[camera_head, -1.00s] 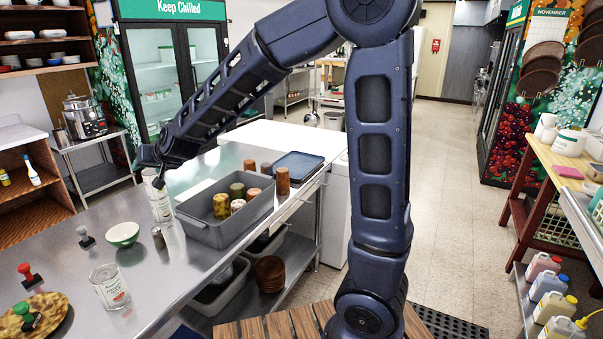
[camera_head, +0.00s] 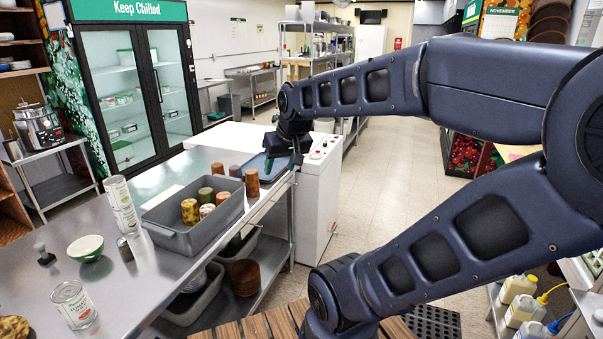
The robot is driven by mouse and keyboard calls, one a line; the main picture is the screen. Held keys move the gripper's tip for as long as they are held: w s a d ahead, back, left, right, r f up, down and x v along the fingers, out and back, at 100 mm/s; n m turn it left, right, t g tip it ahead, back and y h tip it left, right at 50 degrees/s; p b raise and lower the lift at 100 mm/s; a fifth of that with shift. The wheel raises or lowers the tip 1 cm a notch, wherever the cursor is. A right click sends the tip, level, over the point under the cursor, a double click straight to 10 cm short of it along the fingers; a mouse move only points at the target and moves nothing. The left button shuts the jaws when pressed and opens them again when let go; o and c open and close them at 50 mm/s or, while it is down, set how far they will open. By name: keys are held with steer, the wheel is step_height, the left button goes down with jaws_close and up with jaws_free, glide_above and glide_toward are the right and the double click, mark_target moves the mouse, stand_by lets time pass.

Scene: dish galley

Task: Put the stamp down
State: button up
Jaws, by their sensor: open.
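A stamp (camera_head: 44,255) with a grey handle stands upright on the steel counter at the left, beside a green bowl (camera_head: 86,247). My gripper (camera_head: 284,163) is at the counter's far right end, above or beside the dark blue tray (camera_head: 258,163). Its jaws are open. It is small and dark here, and I cannot make out a stamp at its fingers. My gripper is well away from the grey stamp.
A grey bin (camera_head: 172,238) with several cups stands mid-counter. Stacked cans (camera_head: 121,206) stand left of it, with a small shaker (camera_head: 125,250) in front. Another can (camera_head: 75,304) is nearer. A white machine (camera_head: 318,195) stands past the counter's end.

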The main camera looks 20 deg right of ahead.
steer(key=s+d+f+h, duration=0.1)
steer(key=s+d, duration=0.3)
steer(key=shift+s+m+g, duration=0.3)
steer(key=shift+s+m, duration=0.05)
steer(key=shift+m, duration=0.05)
